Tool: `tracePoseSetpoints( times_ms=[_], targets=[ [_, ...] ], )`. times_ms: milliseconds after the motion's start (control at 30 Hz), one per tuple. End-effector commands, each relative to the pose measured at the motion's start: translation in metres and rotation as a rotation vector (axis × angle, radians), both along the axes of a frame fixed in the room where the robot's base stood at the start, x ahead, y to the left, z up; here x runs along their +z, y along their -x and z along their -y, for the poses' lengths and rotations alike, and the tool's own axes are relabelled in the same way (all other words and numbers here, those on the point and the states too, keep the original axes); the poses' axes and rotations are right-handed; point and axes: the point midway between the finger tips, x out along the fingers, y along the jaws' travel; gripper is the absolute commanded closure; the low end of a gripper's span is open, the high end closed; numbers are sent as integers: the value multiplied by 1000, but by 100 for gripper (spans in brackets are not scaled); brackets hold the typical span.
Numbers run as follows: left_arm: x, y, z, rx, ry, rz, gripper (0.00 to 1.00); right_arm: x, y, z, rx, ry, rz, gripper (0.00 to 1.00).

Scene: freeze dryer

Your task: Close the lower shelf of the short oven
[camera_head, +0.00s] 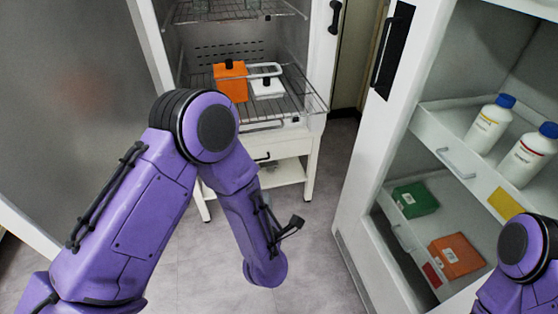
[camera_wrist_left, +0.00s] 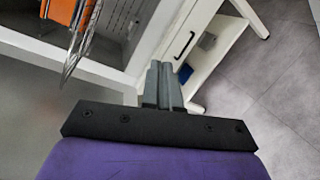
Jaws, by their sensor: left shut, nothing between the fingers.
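The short oven (camera_head: 313,122) stands open at the centre back of the head view. Its lower wire shelf (camera_head: 300,98) sticks out past the front, carrying an orange box (camera_head: 230,82) and a white box (camera_head: 268,88) with black knobs. In the left wrist view the shelf's wire edge (camera_wrist_left: 76,50) and the orange box (camera_wrist_left: 62,12) show at upper left. My left gripper (camera_wrist_left: 161,66) is shut and empty, its fingers seen against the oven's white lower frame, apart from the shelf edge. In the head view its fingers are hidden by my arm. My right gripper is out of view.
The oven's open door (camera_head: 70,90) fills the left. A white stand with a drawer (camera_head: 275,152) is under the oven. At right, an open cabinet (camera_head: 360,170) has pulled-out shelves with white bottles (camera_head: 490,122) and green (camera_head: 414,199) and orange (camera_head: 457,256) boxes. Grey floor lies between.

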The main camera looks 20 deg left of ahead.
Motion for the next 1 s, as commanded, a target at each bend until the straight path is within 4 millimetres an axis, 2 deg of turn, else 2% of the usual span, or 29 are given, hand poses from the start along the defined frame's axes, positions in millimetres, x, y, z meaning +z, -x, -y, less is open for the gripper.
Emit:
tracePoseSetpoints(
  times_ms=[33, 100, 200, 300, 467, 800, 1000],
  targets=[
    [4, -17, 15, 63, 202, 217, 100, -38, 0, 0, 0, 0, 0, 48],
    [35, -28, 29, 130, 483, 485, 100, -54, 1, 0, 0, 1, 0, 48],
    [64, -31, 40, 172, 757, 734, 100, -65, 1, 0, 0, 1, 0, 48],
    [80, -32, 43, 187, 876, 838, 100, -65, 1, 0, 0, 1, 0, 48],
    [89, -49, 30, 191, 891, 851, 100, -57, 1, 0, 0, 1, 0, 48],
    [102, -109, -12, 192, 885, 846, 100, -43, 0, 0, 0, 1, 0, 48],
    [107, -134, -29, 190, 884, 844, 100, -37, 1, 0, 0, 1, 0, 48]
  ],
)
